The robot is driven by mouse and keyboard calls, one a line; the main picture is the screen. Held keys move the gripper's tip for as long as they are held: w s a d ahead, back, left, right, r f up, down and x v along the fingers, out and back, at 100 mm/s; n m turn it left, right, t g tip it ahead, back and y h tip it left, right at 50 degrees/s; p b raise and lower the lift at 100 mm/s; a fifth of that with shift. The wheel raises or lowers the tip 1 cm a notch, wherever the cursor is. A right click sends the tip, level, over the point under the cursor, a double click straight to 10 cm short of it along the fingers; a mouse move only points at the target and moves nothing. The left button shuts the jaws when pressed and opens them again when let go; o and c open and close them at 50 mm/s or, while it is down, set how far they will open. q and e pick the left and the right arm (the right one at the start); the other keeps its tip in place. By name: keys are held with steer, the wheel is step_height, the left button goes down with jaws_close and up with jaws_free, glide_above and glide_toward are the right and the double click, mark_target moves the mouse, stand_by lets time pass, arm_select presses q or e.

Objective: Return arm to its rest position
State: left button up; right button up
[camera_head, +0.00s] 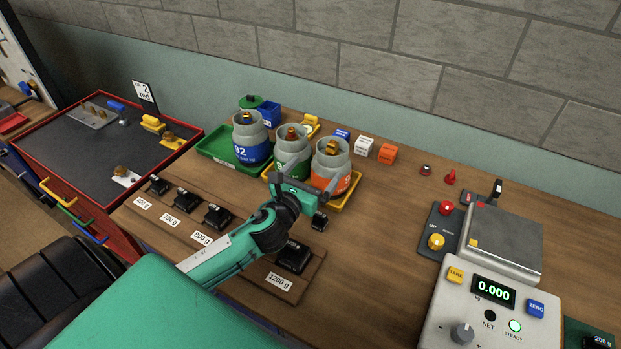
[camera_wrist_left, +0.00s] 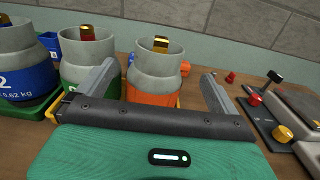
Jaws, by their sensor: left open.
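My left gripper (camera_head: 305,180) is open. In the head view it hangs over the bench in front of the orange-banded canister (camera_head: 331,165) and the green-banded canister (camera_head: 291,150). In the left wrist view its two spread fingers (camera_wrist_left: 155,82) have the orange-banded canister (camera_wrist_left: 154,78) behind the gap between them; I cannot tell whether any finger touches it. The arm reaches in from the lower left, above the row of black weights. My right gripper is in neither view.
A blue-banded canister (camera_head: 251,137) stands on a green tray (camera_head: 212,146). Black weights, including the 1200 g one (camera_head: 293,257), sit on a wooden board. The scale (camera_head: 501,239) reads 0.000 at right. The bench between canisters and scale is mostly clear.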

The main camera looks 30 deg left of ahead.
arm_select(q)
steer(key=shift+s, duration=0.55)
steer(key=shift+r, duration=0.15)
